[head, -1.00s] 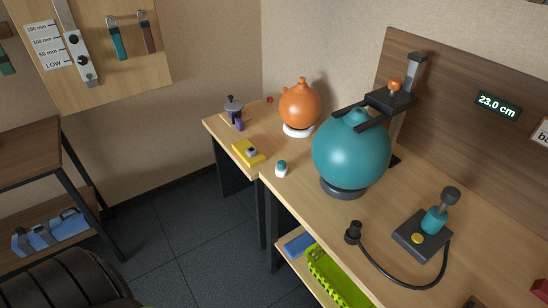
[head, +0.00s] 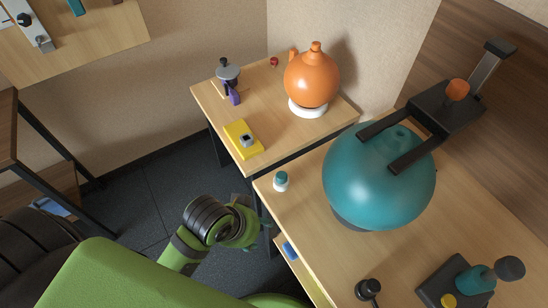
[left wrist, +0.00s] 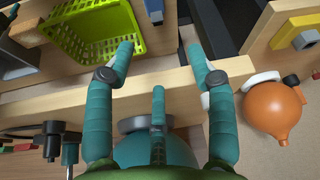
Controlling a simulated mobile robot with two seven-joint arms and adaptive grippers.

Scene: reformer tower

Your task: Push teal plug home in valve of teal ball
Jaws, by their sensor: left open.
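The big teal ball (head: 378,185) stands on the bench in a dark ring base, under the two dark fork arms of a tower. Its valve (head: 401,131) shows at the top between the fork arms; I cannot make out a plug in it. The ball is partly hidden behind my fingers in the left wrist view (left wrist: 130,152). My left gripper (head: 258,224) is low, in front of the bench edge and apart from the ball. In the left wrist view its teal fingers (left wrist: 160,65) are spread and empty. My right gripper is not in view.
A small white bottle with a teal top (head: 281,182) stands near the bench edge. An orange ball (head: 312,80), yellow block (head: 243,139) and purple-handled item (head: 233,93) are on the far table. A teal pump (head: 475,280) is at lower right. A green basket (left wrist: 90,38) sits below the bench.

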